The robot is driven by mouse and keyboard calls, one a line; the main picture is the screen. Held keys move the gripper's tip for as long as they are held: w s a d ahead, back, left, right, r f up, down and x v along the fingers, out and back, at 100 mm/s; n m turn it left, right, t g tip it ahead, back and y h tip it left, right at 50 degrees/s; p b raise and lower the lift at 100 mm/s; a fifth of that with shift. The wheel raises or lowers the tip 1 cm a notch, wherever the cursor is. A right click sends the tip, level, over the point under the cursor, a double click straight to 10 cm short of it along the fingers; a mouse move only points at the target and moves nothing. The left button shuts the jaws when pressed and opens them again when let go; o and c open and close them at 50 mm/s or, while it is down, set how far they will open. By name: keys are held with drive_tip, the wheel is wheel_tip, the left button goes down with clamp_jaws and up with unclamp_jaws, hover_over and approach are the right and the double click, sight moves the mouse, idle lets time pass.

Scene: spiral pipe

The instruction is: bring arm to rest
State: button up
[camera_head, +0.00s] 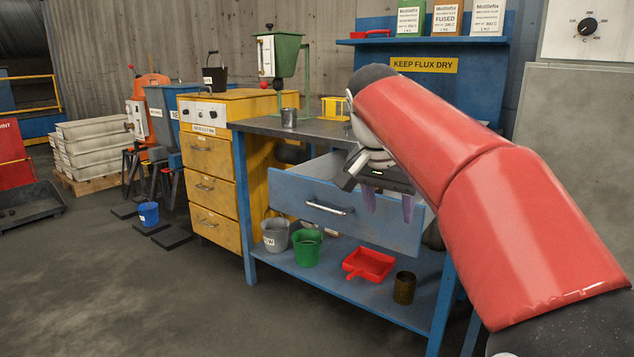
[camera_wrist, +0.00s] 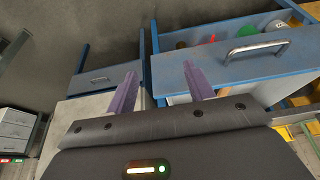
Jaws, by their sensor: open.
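My gripper (camera_head: 388,200) has two purple fingers and hangs at the right end of the open blue drawer (camera_head: 330,205) of the workbench. In the wrist view my gripper (camera_wrist: 158,88) has its fingers spread apart with nothing between them, so it is open and empty. The drawer front with its metal handle (camera_wrist: 254,50) also shows in the wrist view, just beyond the right finger. I cannot tell whether the fingers touch the drawer. My red arm reaches in from the right in the head view and hides part of the bench.
On the lower shelf stand a grey bucket (camera_head: 276,235), a green bucket (camera_head: 307,247), a red dustpan (camera_head: 369,264) and a brown can (camera_head: 404,288). The floor at front left is clear.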

drive_tip(key=s+d+f+n+t+y+p, duration=0.1)
drive_tip(key=s+f+n, duration=0.2)
drive_tip(key=s+f, duration=0.6)
drive_tip(key=s+d+f+n+y+p, duration=0.1)
drive_tip(key=s+f+n, duration=0.3)
drive_tip(key=s+f, duration=0.4)
drive_tip(key=s+d, duration=0.1)
drive_tip(key=s, duration=0.5)
drive_tip(key=shift+s+f+t+y, duration=0.3)
drive_tip(key=shift+s+f+t, duration=0.05)
drive_tip(key=shift+f+t, duration=0.05)
drive_tip(key=shift+c, duration=0.2)
